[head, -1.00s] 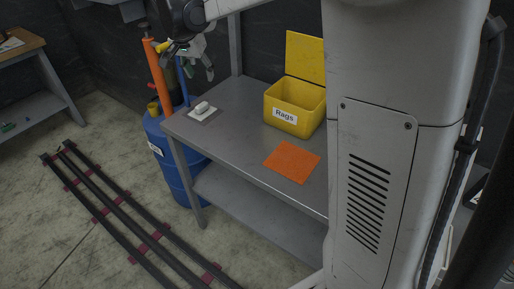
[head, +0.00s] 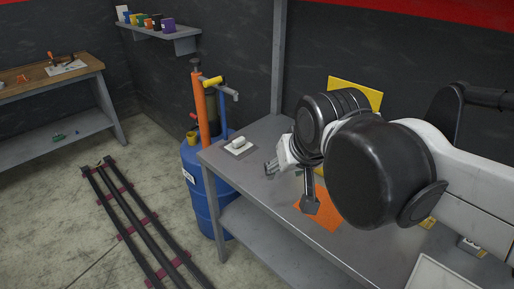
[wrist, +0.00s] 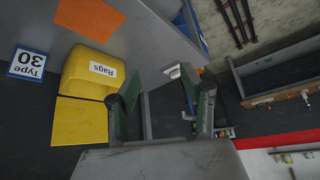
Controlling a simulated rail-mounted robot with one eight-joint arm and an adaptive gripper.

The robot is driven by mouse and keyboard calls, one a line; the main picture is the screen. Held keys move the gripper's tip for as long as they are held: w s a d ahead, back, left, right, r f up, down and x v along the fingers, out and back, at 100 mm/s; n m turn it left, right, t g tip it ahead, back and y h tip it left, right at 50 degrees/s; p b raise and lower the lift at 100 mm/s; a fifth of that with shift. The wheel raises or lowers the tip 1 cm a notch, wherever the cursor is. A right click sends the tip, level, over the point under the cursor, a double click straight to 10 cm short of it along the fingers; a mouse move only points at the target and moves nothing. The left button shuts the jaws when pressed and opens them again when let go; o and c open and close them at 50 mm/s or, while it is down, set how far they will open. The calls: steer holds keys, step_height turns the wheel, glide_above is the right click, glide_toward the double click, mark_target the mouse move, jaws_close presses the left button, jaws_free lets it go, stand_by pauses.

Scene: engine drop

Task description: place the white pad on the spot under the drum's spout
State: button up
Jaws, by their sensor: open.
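A small white rounded piece (head: 239,143) sits on a flat pale square (head: 231,152) at the table's back left corner; I take this to be the white pad, though its parts are too small to tell apart well. It also shows beyond my fingers in the wrist view (wrist: 172,71). The blue drum (head: 206,205) stands beside that corner, with an orange pump (head: 201,118) and a grey spout (head: 231,94) reaching toward the corner. My gripper (head: 290,188) is open and empty over the table, right of the pad. Its spread fingers (wrist: 165,92) show in the wrist view.
An orange cloth (head: 322,214) lies on the grey table (head: 265,190) below my gripper. A yellow Rags box (wrist: 88,75) stands behind it, mostly hidden by my arm in the head view. Dark rails (head: 140,225) lie on the floor at left. The table between pad and cloth is clear.

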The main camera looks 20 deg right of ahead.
steer(key=shift+n+t, duration=0.3)
steer(key=shift+n, duration=0.3)
steer(key=s+f, duration=0.1)
steer(key=s, duration=0.1)
steer(key=s+f, duration=0.2)
steer(key=shift+s, duration=0.2)
step_height(320, 180, down, 3)
steer(key=b, duration=0.2)
steer(key=shift+r+b, duration=0.1)
steer(key=shift+b, duration=0.3)
